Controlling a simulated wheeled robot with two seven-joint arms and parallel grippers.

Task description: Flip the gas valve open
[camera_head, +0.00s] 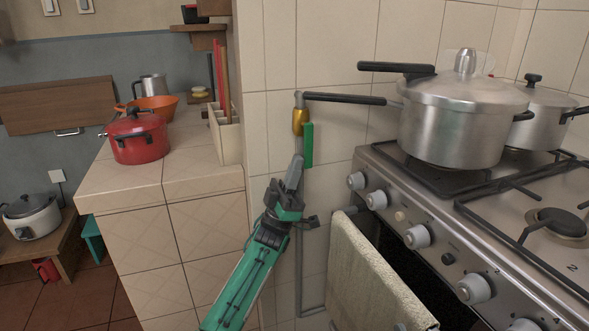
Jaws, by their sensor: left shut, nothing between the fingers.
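The gas valve (299,121) is a brass-coloured fitting on a thin grey pipe on the tiled wall, left of the stove. Its green handle (308,145) hangs vertically at the right side of the pipe. My left gripper (296,164) points upward just below the brass part, close to the lower left of the handle. It is shut and empty. I cannot tell whether its tips touch the handle. My right gripper is out of view.
The stove (430,225) stands at right with a large pressure cooker (465,120), its long handle reaching toward the valve. A towel (370,280) hangs at the stove's front. A red pot (138,138) sits on the tiled counter (125,190) at left.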

